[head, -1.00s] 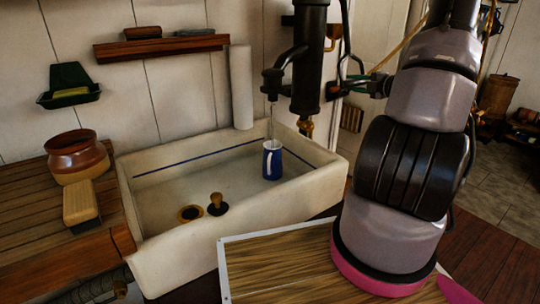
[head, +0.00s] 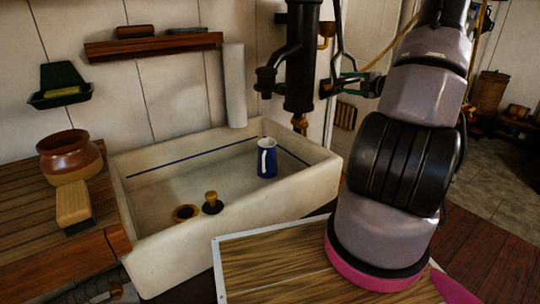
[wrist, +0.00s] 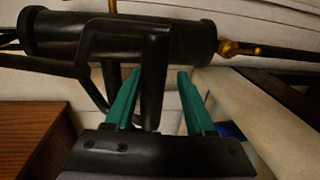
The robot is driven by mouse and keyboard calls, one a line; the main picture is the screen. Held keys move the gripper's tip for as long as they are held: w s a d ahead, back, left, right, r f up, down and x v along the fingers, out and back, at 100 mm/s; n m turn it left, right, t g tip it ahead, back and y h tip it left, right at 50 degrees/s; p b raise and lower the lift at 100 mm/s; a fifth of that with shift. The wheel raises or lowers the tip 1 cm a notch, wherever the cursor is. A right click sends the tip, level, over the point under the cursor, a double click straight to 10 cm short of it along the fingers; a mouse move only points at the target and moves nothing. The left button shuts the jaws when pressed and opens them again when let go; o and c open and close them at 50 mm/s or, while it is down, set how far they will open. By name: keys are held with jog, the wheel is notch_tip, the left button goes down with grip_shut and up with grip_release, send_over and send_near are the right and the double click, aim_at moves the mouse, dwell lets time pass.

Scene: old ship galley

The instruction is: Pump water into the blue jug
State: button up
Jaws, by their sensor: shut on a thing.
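The blue jug (head: 269,162) with a white handle stands upright in the pale sink (head: 178,252), near its back right corner and below the spout (head: 265,82) of the black pump (head: 302,60). The jug's inside and water level cannot be made out. My gripper (head: 347,83) has teal fingers and is at the pump's right side. In the wrist view my gripper (wrist: 158,88) is shut around the dark pump handle (wrist: 153,75), beside the pump's body (wrist: 60,35). A blue patch shows low behind the right finger, too covered to identify.
A drain hole and a plug (head: 212,204) are on the sink floor. A brown pot (head: 70,155) and a brush (head: 73,203) lie on the wooden counter at left. A white-edged wooden board (head: 265,275) is in front of the sink. A shelf (head: 150,47) hangs behind.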

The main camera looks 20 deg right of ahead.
jog(key=shift+s+d+f, duration=0.1)
jog(key=shift+f, duration=0.15)
jog(key=o, duration=0.9)
jog(key=shift+r, duration=0.1)
jog(key=v, duration=0.9)
jog(key=shift+s+r, duration=0.15)
jog(key=shift+s, duration=0.2)
jog(key=shift+s, duration=0.1)
